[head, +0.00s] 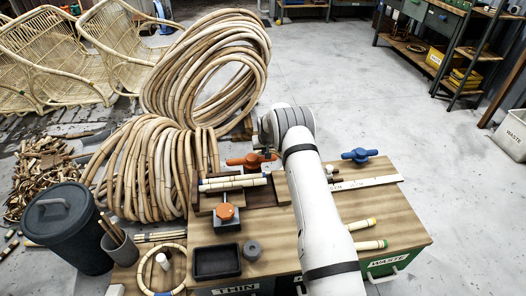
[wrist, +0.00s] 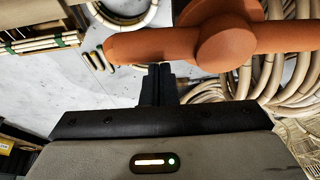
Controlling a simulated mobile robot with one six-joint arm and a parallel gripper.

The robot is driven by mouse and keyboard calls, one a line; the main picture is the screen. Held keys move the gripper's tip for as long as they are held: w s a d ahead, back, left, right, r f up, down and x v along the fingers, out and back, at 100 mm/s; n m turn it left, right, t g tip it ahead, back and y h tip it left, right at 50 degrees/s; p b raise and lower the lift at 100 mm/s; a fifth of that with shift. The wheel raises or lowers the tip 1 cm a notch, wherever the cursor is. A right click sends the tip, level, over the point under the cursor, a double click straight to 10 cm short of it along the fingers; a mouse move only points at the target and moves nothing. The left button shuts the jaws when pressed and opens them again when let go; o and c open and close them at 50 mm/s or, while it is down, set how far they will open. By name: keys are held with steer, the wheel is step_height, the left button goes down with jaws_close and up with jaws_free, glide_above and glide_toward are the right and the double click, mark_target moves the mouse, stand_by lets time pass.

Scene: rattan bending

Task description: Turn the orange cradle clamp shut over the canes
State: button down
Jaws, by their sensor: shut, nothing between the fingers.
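The orange cradle clamp (head: 246,161) is a bar handle with a round hub, lying roughly crosswise at the back of the wooden cradle (head: 207,203). Light canes (head: 235,184) lie side by side in the cradle, in front of the handle. My gripper (head: 265,155) points down at the right arm of the handle. In the wrist view the orange handle (wrist: 150,47) spans the top, its hub right of centre. My shut, empty fingers (wrist: 158,72) stand close against the handle's left arm; I cannot tell whether they touch. The clamp's base is hidden.
An orange knob on a grey block (head: 226,213) sits in front of the cradle. A black tray (head: 216,262) and grey puck (head: 252,250) are nearer. Coiled cane (head: 205,70) stands behind; my arm covers the bench middle.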

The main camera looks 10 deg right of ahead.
mark_target(252, 162)
steer(key=shift+s+d+m+b, duration=0.1)
steer(key=shift+s+m+b, duration=0.2)
steer(key=shift+m+b, duration=0.25)
steer(key=shift+s+h, duration=0.1)
steer(key=shift+h, duration=0.2)
steer(key=s+m+b, duration=0.1)
steer(key=b, duration=0.1)
steer(key=m+h+b, duration=0.1)
steer(key=m, duration=0.1)
steer(key=shift+s+f+b, duration=0.3)
steer(key=shift+s+b, duration=0.05)
steer(key=s+a+m+g+b, duration=0.1)
steer(key=m+b, duration=0.2)
steer(key=m, duration=0.1)
steer(key=s+a+m+g+h+b, duration=0.1)
steer(key=s+m+b, duration=0.1)
steer(key=m+b, duration=0.1)
steer(key=s+a+m+g+h+b, duration=0.1)
steer(key=s+m+b, duration=0.1)
steer(key=m, duration=0.4)
steer(key=shift+s+a+r+g+b, duration=0.3)
steer(key=shift+a+g+b, duration=0.1)
steer(key=shift+b, duration=0.35)
steer(key=shift+a, duration=0.2)
steer(key=shift+a, duration=0.15)
